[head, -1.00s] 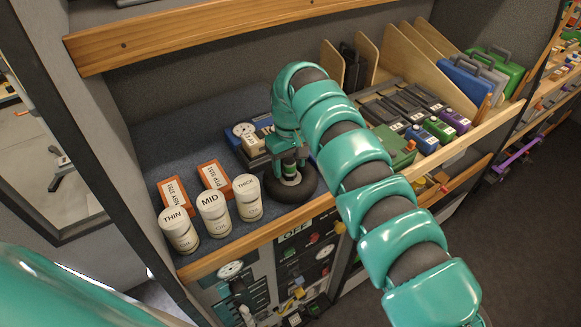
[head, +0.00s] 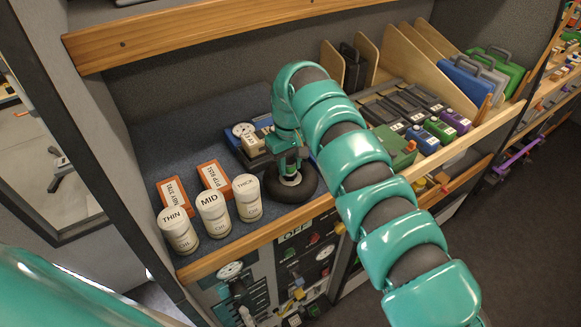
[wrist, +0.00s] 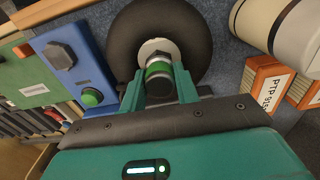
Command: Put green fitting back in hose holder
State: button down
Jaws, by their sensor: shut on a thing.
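The green fitting (wrist: 158,70), a short metal cylinder with a green band and dark end, stands at the centre of a black round ring-shaped body (wrist: 120,40) in the wrist view. My gripper (wrist: 159,80) is shut on this fitting, one finger on each side. In the head view my gripper (head: 289,158) points down over the same black ring (head: 303,190) near the shelf's front edge. A pale washer-like collar shows behind the fitting. I cannot tell whether the fitting is seated in it, or whether the ring is the hose holder.
Three white tubs (head: 213,213) and two orange boxes (head: 215,176) stand left of the ring. A blue block with a gauge (head: 243,130) is close behind it. A green box (head: 398,148) lies to the right. Wooden dividers stand further right.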

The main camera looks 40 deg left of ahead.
aim_at(290, 161)
jog(key=shift+r, duration=0.1)
jog(key=shift+r+p, duration=0.8)
jog(key=shift+r, duration=2.15)
jog(key=shift+w, duration=0.1)
